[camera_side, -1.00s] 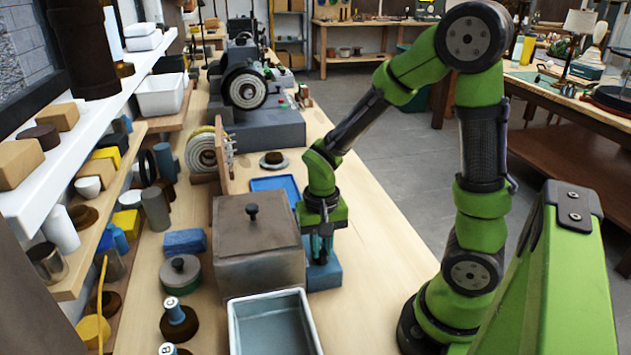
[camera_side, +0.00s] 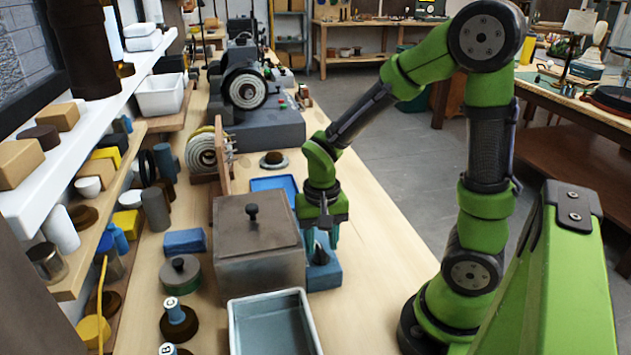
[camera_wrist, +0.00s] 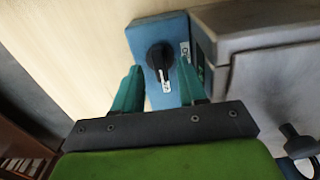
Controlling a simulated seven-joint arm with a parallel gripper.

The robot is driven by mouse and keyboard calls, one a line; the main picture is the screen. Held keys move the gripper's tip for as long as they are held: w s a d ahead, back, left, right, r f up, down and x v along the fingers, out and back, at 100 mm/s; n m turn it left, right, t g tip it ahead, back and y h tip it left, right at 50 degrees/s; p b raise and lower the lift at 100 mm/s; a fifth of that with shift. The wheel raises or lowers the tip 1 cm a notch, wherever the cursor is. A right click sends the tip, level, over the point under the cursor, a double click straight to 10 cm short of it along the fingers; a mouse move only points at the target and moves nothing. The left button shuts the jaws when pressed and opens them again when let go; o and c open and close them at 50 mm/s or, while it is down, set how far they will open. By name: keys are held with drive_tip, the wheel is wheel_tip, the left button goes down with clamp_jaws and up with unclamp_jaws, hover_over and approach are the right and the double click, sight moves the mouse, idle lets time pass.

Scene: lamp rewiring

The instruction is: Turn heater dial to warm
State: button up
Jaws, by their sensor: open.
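The heater dial is a black knob (camera_wrist: 160,58) with a white pointer mark, on a blue control box (camera_wrist: 145,28). The pointer mark points toward my gripper in the wrist view. The blue box (camera_side: 326,276) stands against the right side of the grey metal heater box (camera_side: 258,262), which has a lid with a dark knob. A pale label (camera_wrist: 186,52) beside the dial is partly hidden by a finger and cannot be read fully. My gripper (camera_side: 321,243) is open just above the dial. In the wrist view its fingers (camera_wrist: 159,75) are on either side of the dial, apart from it.
An empty grey-blue tray (camera_side: 272,325) lies in front of the heater. A blue block (camera_side: 185,241) and a round lidded tin (camera_side: 180,273) are to its left. A blue flat tray (camera_side: 274,184) lies behind. The bench to the right (camera_side: 385,255) is clear.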

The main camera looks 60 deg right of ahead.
sight(319, 249)
wheel_tip(319, 249, up, 15)
drive_tip(key=shift+r, duration=0.2)
idle(0.3)
drive_tip(key=s+a+r+n+t+y, duration=0.1)
drive_tip(key=s+a+n+t+y, duration=0.1)
drive_tip(key=s+a+n+t, duration=0.2)
drive_tip(key=a+n+t, duration=0.1)
drive_tip(key=a+t, duration=0.1)
drive_tip(key=t, duration=0.1)
drive_tip(key=shift+r, duration=0.2)
idle(0.8)
